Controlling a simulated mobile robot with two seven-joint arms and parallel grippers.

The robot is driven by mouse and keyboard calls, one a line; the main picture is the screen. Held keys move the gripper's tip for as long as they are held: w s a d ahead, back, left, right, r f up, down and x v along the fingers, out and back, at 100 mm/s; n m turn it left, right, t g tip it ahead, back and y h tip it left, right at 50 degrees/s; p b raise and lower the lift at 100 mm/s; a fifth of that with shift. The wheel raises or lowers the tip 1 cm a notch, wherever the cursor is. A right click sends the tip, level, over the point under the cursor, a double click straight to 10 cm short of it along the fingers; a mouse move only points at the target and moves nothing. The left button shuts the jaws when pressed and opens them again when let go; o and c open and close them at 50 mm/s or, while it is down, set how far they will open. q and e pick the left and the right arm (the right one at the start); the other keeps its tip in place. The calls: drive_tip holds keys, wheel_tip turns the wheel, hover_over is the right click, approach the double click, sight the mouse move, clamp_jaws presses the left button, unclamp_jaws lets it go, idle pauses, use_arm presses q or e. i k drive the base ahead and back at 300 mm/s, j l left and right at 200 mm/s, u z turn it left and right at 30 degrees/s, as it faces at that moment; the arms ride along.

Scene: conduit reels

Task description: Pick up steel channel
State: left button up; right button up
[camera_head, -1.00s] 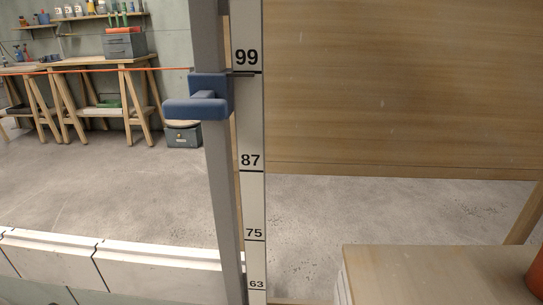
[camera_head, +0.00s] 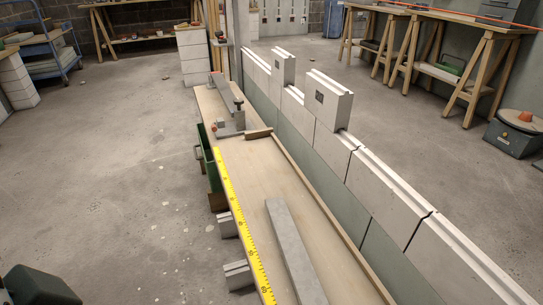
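A long grey bar (camera_head: 295,250) lies flat on a wooden bench top (camera_head: 240,175) in the lower middle of the head view. It looks like the steel channel, but its profile is hard to make out. Its near end reaches the lower edge of the picture. Another grey metal length (camera_head: 224,96) lies at the bench's far end, by a grey clamp-like fixture (camera_head: 232,122). Neither of my grippers shows in the head view. A dark rounded shape at the lower left may be part of my arm.
A yellow measuring tape (camera_head: 238,215) runs along the bench's left edge. A low wall of pale blocks (camera_head: 372,180) stands along its right side. The concrete floor (camera_head: 120,160) at left is open.

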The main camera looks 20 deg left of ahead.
sight(308, 290)
drive_tip(key=u, duration=0.35)
drive_tip(key=i+j+z, duration=0.25)
drive_tip(key=i+j, duration=0.55)
